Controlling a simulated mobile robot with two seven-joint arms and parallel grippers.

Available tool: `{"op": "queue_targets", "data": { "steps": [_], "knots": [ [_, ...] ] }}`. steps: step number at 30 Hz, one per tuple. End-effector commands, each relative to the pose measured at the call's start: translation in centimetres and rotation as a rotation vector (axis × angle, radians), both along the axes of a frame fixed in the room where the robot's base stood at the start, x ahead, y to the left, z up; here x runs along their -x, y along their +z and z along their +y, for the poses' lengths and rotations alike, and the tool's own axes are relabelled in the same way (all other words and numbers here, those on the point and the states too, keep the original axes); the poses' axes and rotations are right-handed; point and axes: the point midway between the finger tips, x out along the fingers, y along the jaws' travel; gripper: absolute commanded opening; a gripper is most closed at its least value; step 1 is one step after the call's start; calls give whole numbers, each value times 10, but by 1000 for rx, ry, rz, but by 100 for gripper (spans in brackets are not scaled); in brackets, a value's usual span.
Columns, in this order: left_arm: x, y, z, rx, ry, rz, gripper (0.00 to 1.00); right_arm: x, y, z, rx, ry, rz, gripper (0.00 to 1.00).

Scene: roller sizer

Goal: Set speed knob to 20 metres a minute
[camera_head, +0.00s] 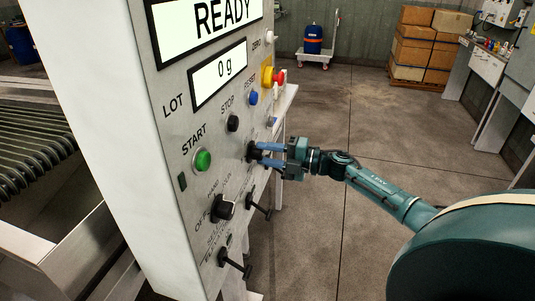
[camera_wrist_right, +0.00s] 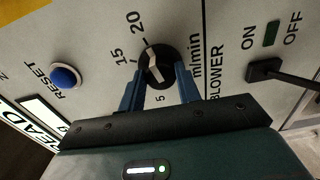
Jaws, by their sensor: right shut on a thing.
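The black speed knob (camera_head: 251,151) is on the grey control panel (camera_head: 173,112). In the right wrist view the knob (camera_wrist_right: 158,64) has the marks 5, 15 and 20 and the print m/min around it. A short white line at the knob's upper left edge lies toward the 20 (camera_wrist_right: 137,22), but I cannot tell how exactly it lines up. My right gripper (camera_head: 262,153) is shut on the knob, with one blue finger on each side of it; it also shows in the right wrist view (camera_wrist_right: 158,82). My left gripper is not in view.
The panel has a green start button (camera_head: 203,160), a black stop button (camera_head: 233,123), a blue reset button (camera_head: 253,98) and a red emergency button (camera_head: 279,77). A black selector (camera_head: 223,207) and two levers (camera_head: 259,209) are below.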

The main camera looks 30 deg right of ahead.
Motion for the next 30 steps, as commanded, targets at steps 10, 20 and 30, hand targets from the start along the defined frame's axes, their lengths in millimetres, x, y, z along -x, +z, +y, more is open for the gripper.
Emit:
{"op": "queue_targets", "data": {
  "steps": [10, 20, 30],
  "knots": [
    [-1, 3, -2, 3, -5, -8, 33, 0, 0, 0, -2, 0, 1, 53],
    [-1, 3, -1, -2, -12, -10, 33, 3, -1, -2, 0, -1, 1, 55],
    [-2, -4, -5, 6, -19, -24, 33, 49, -5, -41, 2, 0, 6, 55]
  ]
}}
